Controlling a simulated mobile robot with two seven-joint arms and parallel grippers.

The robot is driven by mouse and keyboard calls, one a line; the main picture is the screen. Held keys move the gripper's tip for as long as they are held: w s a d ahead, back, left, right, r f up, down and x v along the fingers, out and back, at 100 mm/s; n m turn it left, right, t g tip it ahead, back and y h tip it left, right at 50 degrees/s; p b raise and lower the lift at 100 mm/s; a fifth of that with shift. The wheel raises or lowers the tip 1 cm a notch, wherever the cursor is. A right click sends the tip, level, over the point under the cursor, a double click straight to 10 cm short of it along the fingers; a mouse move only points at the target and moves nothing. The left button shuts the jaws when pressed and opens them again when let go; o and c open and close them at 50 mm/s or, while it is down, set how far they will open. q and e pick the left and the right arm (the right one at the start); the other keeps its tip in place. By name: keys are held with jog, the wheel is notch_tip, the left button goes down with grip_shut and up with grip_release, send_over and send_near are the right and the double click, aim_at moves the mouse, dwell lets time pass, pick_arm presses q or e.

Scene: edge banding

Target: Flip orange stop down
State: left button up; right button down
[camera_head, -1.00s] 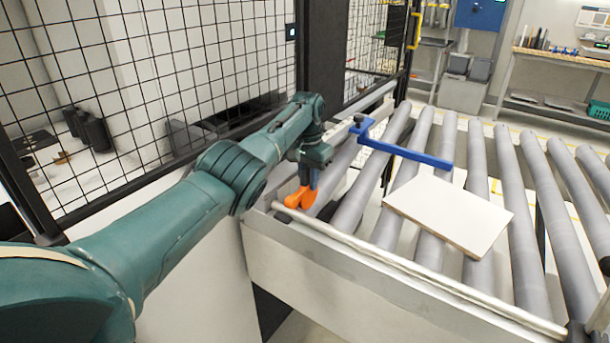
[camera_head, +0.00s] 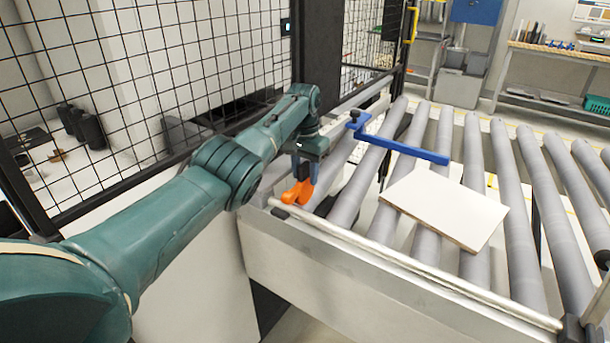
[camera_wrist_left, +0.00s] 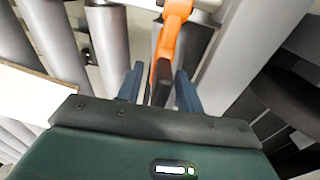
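The orange stop (camera_head: 298,191) stands at the near left corner of the roller conveyor, beside the metal rail. My left gripper (camera_head: 304,172) is right above it, fingers pointing down. In the left wrist view the orange stop (camera_wrist_left: 169,40) runs between the two blue fingers of the left gripper (camera_wrist_left: 159,88). The fingers are apart, with a gap visible on each side of the stop, so the gripper is open around it. My right gripper is not in view.
A white board (camera_head: 446,209) lies on the rollers, with a blue bar (camera_head: 400,150) behind it. A metal rail (camera_head: 420,267) runs along the conveyor's near side. A black mesh fence (camera_head: 150,80) stands behind my left arm.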

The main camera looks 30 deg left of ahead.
pick_arm(q)
jog(key=r, duration=1.2)
jog(key=shift+s+b, duration=0.2)
jog(key=shift+b, duration=0.15)
